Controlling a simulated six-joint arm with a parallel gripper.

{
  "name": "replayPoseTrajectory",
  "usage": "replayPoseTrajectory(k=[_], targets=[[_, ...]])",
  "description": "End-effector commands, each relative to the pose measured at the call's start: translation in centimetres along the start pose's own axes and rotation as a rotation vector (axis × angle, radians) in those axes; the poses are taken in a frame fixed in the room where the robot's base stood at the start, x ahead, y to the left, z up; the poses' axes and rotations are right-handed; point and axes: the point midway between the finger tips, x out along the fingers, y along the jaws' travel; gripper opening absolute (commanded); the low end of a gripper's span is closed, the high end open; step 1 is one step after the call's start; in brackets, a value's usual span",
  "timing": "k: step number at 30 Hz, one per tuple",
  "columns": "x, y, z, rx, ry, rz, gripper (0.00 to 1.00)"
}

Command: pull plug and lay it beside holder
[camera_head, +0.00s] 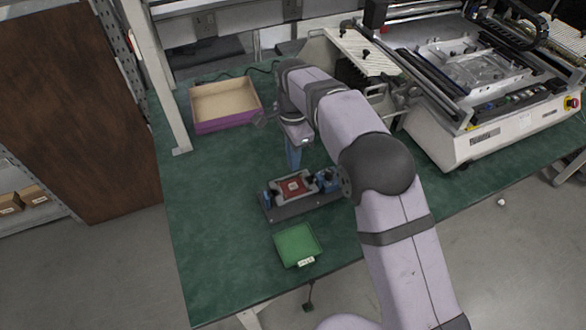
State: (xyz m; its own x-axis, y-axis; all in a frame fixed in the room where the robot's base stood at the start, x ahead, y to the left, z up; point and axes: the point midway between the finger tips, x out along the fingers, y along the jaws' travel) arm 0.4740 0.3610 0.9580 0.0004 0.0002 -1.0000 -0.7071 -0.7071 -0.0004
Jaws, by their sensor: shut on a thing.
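My gripper (293,166) points down with its narrow blue fingers over the back edge of a dark holder (295,208). The holder is a flat fixture with a red board (294,187) in its middle and blue blocks at its left and right ends. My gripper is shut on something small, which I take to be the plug. The plug itself cannot be made out at this size, and I cannot tell whether it is still in the holder.
A purple-sided open box (222,126) stands at the back left. A large white machine (485,137) fills the right. The green table (215,220) is clear left of the holder.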

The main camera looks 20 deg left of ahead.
Motion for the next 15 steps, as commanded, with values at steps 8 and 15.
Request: replayPoseTrajectory(k=[8,15], targets=[[-1.16,0.03,0.00,0.000,0.000,0.000,0.00],[-1.15,0.02,0.00,0.000,0.000,0.000,0.00]])
